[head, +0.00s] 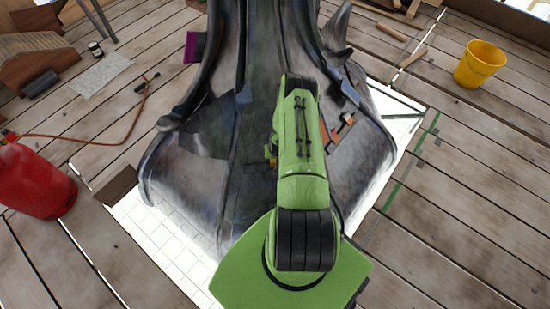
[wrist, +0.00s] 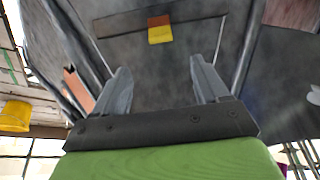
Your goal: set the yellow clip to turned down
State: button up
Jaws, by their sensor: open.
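The yellow clip (wrist: 161,36) shows at the top middle of the wrist view, against the dark grey metal of the finial. An orange-brown part adjoins it just above in that picture, on a brown strip. My gripper (wrist: 163,82) is open and empty, its two grey fingers apart. The clip lies beyond the fingertips, between their lines, and nothing touches it. I cannot tell which way the clip is turned. In the head view a small yellow spot (head: 269,153) shows at the left edge of my green arm, perhaps the clip. My arm hides the gripper there.
The flared finial base (head: 185,170) fills the middle. An orange-red piece (head: 342,130) lies on its right face. A yellow bucket (head: 481,64) stands at right, a red cylinder (head: 35,182) with a hose at left. Plank flooring around is mostly open.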

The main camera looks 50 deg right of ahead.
aim_at(275, 161)
jog(key=b+x, duration=0.7)
jog(key=x, duration=0.8)
jog(key=shift+w+d+f+b, duration=0.1)
jog(key=shift+w+f+b, duration=0.1)
jog(key=shift+f+b, duration=0.2)
jog(key=shift+r, duration=0.1)
jog(key=shift+c, duration=0.4)
